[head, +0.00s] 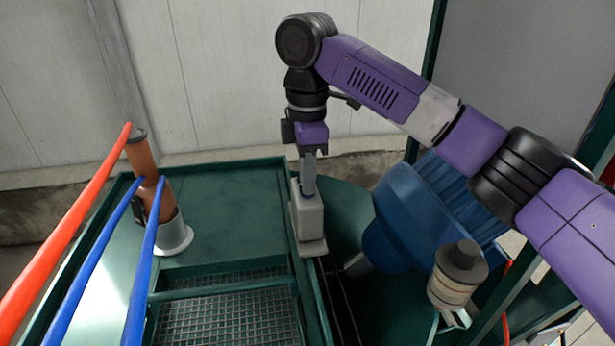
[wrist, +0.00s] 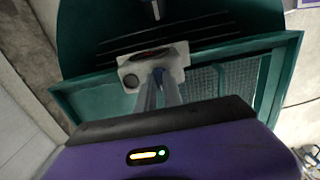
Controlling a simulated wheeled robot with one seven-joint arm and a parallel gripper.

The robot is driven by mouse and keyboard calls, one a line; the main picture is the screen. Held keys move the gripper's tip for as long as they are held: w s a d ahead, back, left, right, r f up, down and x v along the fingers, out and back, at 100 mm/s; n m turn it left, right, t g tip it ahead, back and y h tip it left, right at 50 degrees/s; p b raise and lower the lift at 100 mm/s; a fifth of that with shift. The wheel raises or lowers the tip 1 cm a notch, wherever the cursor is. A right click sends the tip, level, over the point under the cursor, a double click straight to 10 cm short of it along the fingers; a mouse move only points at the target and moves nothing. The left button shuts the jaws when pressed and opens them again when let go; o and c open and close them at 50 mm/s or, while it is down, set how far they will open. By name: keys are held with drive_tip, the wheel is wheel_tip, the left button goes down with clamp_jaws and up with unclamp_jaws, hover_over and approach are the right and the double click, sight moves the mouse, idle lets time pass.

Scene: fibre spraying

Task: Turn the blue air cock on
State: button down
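My gripper (head: 308,192) points down at the top of a pale grey box (head: 309,222) on the green machine's edge in the head view. In the wrist view my two grey fingers (wrist: 159,76) run close together toward the pale plate of this box (wrist: 131,68). Their tips overlap its middle, and I cannot tell if they touch or grip anything. I cannot make out a distinct blue air cock; the fingers cover the spot where they meet the box.
A copper-coloured cylinder (head: 141,158) with one red hose (head: 68,219) and two blue hoses (head: 92,266) stands on the green deck (head: 232,210) at left. A large blue motor-like body (head: 412,212) and a capped canister (head: 452,289) stand at right. A mesh grate (head: 232,318) lies in front.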

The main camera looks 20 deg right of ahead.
drive_tip(key=shift+r+m+p, duration=0.1)
drive_tip(key=shift+m+p, duration=0.2)
drive_tip(key=shift+p, duration=0.2)
drive_tip(key=m+p, duration=0.1)
drive_tip(key=p, duration=0.1)
drive_tip(key=m+p, duration=0.2)
drive_tip(key=p, duration=0.1)
drive_tip(key=shift+s+r+p, duration=0.1)
drive_tip(key=shift+r+p, duration=0.15)
drive_tip(key=shift+p, duration=0.05)
drive_tip(key=m+p, duration=0.4)
drive_tip(key=shift+f, duration=0.1)
drive_tip(key=m, duration=0.1)
drive_tip(key=m+p, duration=0.1)
drive_tip(key=m, duration=0.2)
drive_tip(key=shift+f+m+p, duration=0.25)
drive_tip(key=shift+m+p, duration=0.05)
drive_tip(key=shift+p, duration=0.05)
drive_tip(key=m, duration=0.5)
drive_tip(key=shift+m, duration=0.3)
drive_tip(key=c, duration=1.5)
unclamp_jaws()
